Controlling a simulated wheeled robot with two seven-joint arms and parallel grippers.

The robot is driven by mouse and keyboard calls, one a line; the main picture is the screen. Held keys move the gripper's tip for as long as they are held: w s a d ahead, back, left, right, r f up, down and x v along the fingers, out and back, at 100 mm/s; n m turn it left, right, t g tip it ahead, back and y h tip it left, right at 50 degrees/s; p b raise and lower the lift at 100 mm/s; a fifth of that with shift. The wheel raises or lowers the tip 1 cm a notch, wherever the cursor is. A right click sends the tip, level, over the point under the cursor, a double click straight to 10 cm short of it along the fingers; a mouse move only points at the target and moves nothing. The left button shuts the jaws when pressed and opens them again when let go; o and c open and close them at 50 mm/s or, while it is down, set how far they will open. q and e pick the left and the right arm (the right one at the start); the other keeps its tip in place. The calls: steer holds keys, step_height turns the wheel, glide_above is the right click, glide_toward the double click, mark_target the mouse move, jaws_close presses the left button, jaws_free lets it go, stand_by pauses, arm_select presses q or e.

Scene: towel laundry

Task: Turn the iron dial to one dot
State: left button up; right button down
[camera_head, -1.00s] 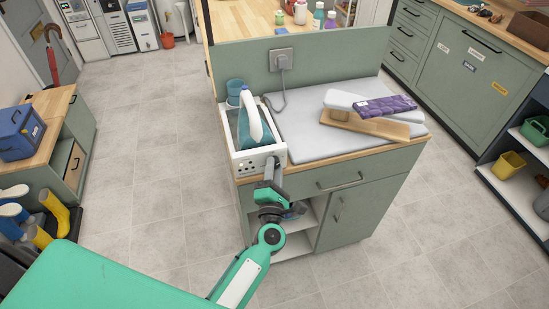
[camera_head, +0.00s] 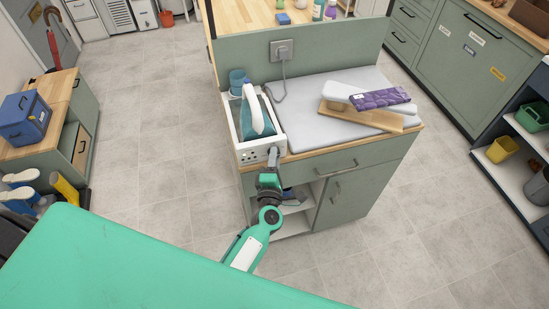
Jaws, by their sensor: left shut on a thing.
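The iron (camera_head: 256,115), white and teal, stands in a white holder (camera_head: 236,128) at the left end of the counter. Dark marks show on the holder's front face, too small to read. The dial sits on this front face, covered by my left gripper (camera_head: 273,155). The left gripper reaches up from below and is shut at the right part of the front face, on the dial. The dial's setting is hidden. My right gripper is not in view.
A cord runs from a wall socket (camera_head: 281,50) beside the holder. A blue cup (camera_head: 237,80) stands behind the holder.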

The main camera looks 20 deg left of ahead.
arm_select(q)
steer(key=o, duration=1)
steer(key=shift+c, duration=0.2)
steer(key=b+v, duration=0.4)
steer(key=v, duration=0.9)
steer(key=shift+s, duration=0.35)
